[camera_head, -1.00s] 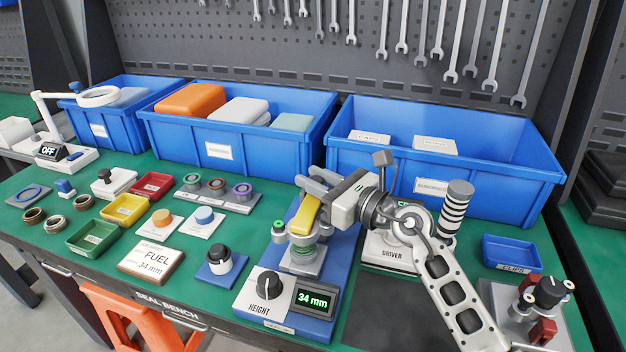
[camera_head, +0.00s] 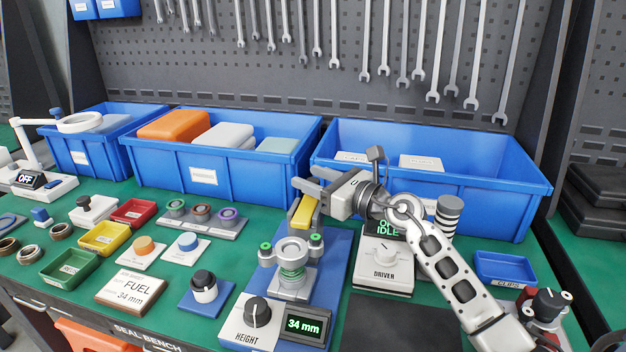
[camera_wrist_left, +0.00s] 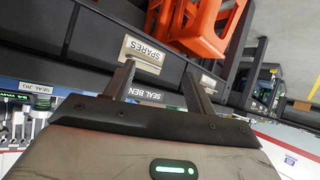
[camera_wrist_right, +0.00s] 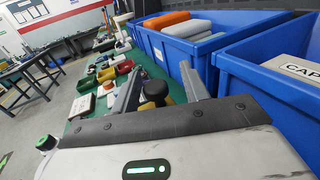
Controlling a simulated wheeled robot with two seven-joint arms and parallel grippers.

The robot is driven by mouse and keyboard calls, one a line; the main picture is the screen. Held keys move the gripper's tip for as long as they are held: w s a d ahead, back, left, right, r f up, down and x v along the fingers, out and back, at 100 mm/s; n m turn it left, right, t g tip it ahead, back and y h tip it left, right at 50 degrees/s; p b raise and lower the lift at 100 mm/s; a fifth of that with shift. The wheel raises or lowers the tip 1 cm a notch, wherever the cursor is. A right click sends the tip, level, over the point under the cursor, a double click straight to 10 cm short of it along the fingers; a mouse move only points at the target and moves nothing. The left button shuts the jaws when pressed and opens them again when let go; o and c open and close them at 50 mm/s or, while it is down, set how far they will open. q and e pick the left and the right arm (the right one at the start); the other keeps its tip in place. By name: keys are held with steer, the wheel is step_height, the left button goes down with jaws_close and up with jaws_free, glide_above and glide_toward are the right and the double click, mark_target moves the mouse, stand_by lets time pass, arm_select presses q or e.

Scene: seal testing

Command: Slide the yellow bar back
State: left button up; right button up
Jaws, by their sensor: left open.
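The yellow bar (camera_head: 304,211) is at the back of the blue seal jig base (camera_head: 325,262), behind the round metal ring (camera_head: 292,250). In the right wrist view, a yellow part (camera_wrist_right: 168,98) shows between the fingers, partly hidden. My left gripper (camera_wrist_left: 158,68) is open and empty in the left wrist view, by the bench's front drawers. It is outside the head view.
Blue bins (camera_head: 228,165) stand along the back, close behind my right gripper. The driver box (camera_head: 383,262) is right of the jig. The height knob box (camera_head: 258,318) with a 34 mm display is in front. Small trays and seals cover the left of the bench.

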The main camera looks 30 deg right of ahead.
mark_target(315, 205)
steer(key=shift+r, duration=0.1)
steer(key=shift+r+p, duration=0.25)
steer(key=shift+p, duration=0.1)
steer(key=r+p, duration=0.3)
steer(key=p, duration=0.1)
steer(key=shift+s+r, duration=0.2)
steer(key=shift+r, duration=0.2)
arm_select(q)
steer(key=shift+m+g+y, duration=0.3)
steer(key=shift+g+y, duration=0.1)
steer(key=shift+y, duration=0.1)
steer(key=r+p, duration=0.1)
steer(key=p, duration=0.1)
steer(key=a+r+p, duration=0.1)
steer(key=r+p, duration=0.1)
steer(key=s+a+r+p, duration=0.1)
steer(key=p, duration=0.1)
steer(key=shift+r, duration=0.2)
arm_select(e)
steer(key=s+a+r, duration=0.6)
steer(key=s+r, duration=0.2)
steer(key=s, duration=0.4)
steer(key=shift+a+r, duration=0.2)
steer(key=shift+r, duration=0.05)
steer(key=shift+s, duration=0.1)
